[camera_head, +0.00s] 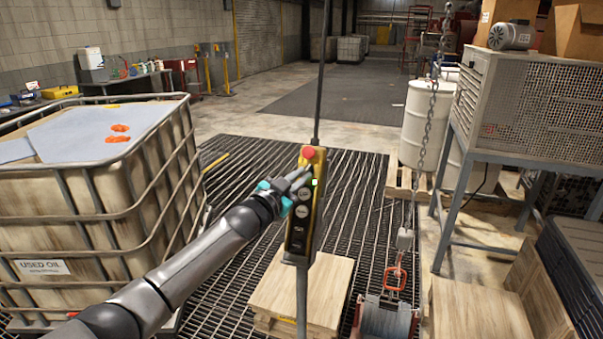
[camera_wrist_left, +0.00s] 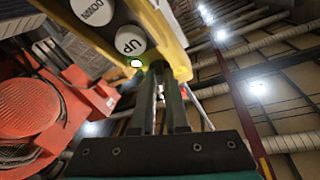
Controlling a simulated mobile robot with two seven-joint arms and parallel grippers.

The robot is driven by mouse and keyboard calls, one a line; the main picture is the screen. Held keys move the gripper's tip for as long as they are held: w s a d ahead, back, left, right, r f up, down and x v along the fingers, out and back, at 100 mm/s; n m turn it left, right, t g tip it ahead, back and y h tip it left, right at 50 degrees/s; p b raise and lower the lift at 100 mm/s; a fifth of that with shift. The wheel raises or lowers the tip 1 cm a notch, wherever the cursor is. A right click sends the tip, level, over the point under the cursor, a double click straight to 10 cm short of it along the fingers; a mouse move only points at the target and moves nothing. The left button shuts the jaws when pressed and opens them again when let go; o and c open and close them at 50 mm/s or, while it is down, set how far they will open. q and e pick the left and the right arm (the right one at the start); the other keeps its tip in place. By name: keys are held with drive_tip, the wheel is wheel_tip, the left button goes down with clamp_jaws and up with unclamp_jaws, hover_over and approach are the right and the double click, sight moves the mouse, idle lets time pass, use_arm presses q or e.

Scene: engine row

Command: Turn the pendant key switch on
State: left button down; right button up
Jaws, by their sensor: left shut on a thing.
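The yellow pendant (camera_head: 317,205) hangs upright from a dark cable, with a red stop button (camera_head: 308,152) on top and round buttons down its front. A small green light (camera_head: 314,182) glows on its face; it also shows in the left wrist view (camera_wrist_left: 136,62), beside the white UP button (camera_wrist_left: 130,40). My left gripper (camera_head: 303,177) reaches the upper part of the pendant. In the left wrist view its two fingers (camera_wrist_left: 160,75) are shut on the key at the pendant face, next to the green light. The key is mostly hidden by the fingertips, so its angle is unclear.
A caged used oil tank (camera_head: 75,180) stands at the left. A hanging chain (camera_head: 430,110) with an orange hook (camera_head: 395,278) is right of the pendant. A wooden crate (camera_head: 303,290) is below it. A mesh-sided metal cabinet (camera_head: 530,105) stands at the right.

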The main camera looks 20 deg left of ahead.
use_arm(q)
drive_tip(key=shift+r+m+h, duration=0.15)
drive_tip(key=shift+m+h, duration=0.15)
drive_tip(key=shift+m, duration=0.4)
drive_tip(key=c, duration=0.9)
unclamp_jaws()
drive_tip(key=shift+b+v, duration=0.6)
drive_tip(key=shift+v, duration=7)
drive_tip(key=shift+r, duration=0.2)
